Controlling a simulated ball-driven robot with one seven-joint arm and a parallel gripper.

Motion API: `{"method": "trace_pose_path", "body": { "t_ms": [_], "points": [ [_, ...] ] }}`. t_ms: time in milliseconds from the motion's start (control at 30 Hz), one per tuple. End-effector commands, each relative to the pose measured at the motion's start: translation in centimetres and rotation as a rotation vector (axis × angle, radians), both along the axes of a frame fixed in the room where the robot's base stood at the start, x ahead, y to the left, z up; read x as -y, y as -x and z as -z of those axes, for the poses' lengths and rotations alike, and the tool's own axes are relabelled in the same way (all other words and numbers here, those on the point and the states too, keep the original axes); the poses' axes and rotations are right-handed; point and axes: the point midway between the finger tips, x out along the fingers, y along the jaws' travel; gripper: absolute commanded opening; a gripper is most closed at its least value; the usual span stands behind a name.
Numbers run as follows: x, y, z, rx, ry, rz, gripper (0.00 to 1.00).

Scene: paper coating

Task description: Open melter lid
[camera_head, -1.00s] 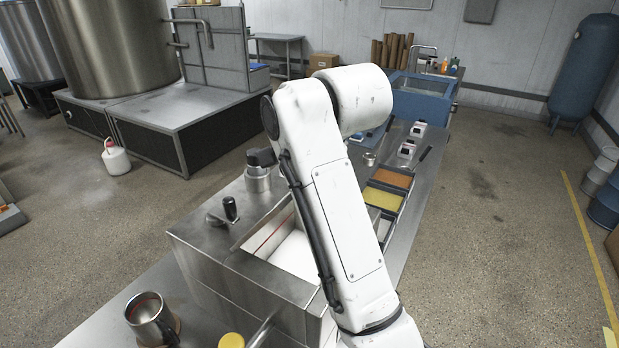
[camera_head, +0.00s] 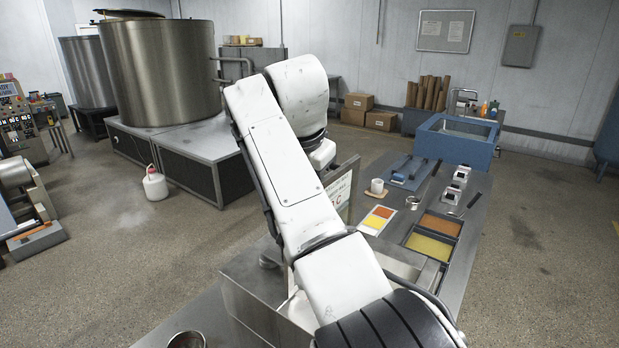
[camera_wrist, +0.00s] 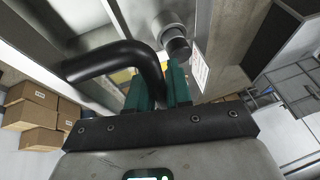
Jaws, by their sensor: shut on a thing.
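My gripper (camera_wrist: 157,88), with green fingers, is shut on a thick black bent handle (camera_wrist: 105,62) in the wrist view. The handle bends down between the fingers, in front of a steel surface. In the head view my white arm hides the gripper and handle. The steel melter (camera_head: 252,302) shows only in part at the lower middle, left of the arm. A grey steel plate (camera_head: 343,171) stands steeply tilted just right of the arm, with a printed sign by it; it looks like the raised lid, but its join to the handle is hidden.
The bench to the right holds trays of orange and yellow material (camera_head: 430,247), a white cup (camera_head: 377,186) and small devices. A blue basin (camera_head: 455,145) stands at the far end. A metal cup (camera_head: 187,341) is at the lower edge. Open floor lies left.

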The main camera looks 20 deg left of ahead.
Motion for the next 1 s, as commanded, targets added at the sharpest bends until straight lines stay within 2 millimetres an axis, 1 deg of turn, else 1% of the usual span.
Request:
{"method": "trace_pose_path", "body": {
  "t_ms": [33, 567, 600, 633, 867, 1000],
  "points": [
    [0.1, 0.1, 0.5, -0.009, 0.013, 0.0, 0.0],
    [0.2, 0.1, 0.8, -0.02, 0.031, 0.0, 0.0],
    [0.2, 0.1, 0.8, -0.02, 0.031, 0.0, 0.23],
    [0.2, 0.1, 0.8, -0.02, 0.031, 0.0, 0.25],
    [0.1, 0.1, 0.5, -0.015, 0.028, 0.0, 0.25],
    [0.1, 0.4, -0.4, -0.012, 0.027, -0.001, 0.25]
  ]
}}
